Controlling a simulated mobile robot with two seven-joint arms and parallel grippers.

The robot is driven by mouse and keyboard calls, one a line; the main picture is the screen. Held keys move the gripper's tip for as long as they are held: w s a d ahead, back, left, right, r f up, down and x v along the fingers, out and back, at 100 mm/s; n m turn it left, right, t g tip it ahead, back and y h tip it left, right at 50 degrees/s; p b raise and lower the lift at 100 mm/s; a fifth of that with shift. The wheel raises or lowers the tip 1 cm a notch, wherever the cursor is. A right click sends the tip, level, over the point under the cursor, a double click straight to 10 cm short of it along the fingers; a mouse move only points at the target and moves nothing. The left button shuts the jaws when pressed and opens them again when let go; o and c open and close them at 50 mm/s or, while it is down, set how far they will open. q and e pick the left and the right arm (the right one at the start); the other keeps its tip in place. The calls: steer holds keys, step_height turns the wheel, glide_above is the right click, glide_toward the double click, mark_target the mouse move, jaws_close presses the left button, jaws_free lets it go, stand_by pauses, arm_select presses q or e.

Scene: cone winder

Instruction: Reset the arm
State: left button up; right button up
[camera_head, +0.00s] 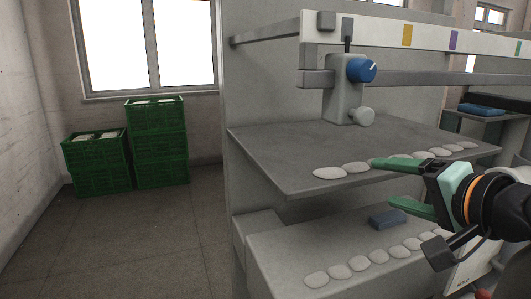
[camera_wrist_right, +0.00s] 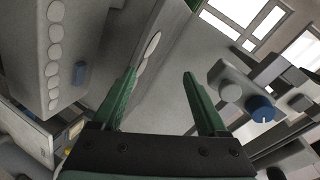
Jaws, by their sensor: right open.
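My right gripper (camera_head: 387,183) comes in from the right, beside the front edge of the winder's grey shelf (camera_head: 370,150). Its two green fingers are apart, one above the other in the head view, with nothing between them. It also shows open and empty in the right wrist view (camera_wrist_right: 160,76). Behind it, a grey winder unit (camera_head: 344,92) with a blue knob (camera_head: 362,70) and a pale round knob (camera_head: 362,116) stands at the back of the shelf. In the right wrist view the blue knob (camera_wrist_right: 262,110) is at the right. My left gripper is not in view.
White oval pads (camera_head: 330,173) line the shelf's front edge; more (camera_head: 317,279) line the lower ledge. A blue block (camera_head: 387,219) lies on that ledge. Green crates (camera_head: 160,146) are stacked by the left wall. The floor (camera_head: 150,235) at left is clear.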

steer(key=s+f+n+g+h, duration=0.1)
steer(key=s+f+n+g, duration=0.15)
steer(key=f, duration=1.15)
steer(key=s+f+n+g+h, duration=0.1)
steer(key=s+f+n+g, duration=0.15)
steer(key=f, duration=1.05)
steer(key=s+f+n+g+h, duration=0.2)
steer(key=s+f+n+g, duration=0.4)
steer(key=s+f, duration=1.2)
steer(key=w+a+f+t+y, duration=0.1)
steer(key=w+f+t, duration=0.1)
steer(key=f, duration=0.3)
steer(key=w+a+f+n+t+y, duration=0.1)
steer(key=a+f+t, duration=0.1)
steer(key=f+t, duration=0.2)
steer(key=shift+w+a+f, duration=0.25)
steer(key=shift+w+f, duration=0.15)
steer(key=shift+f, duration=0.15)
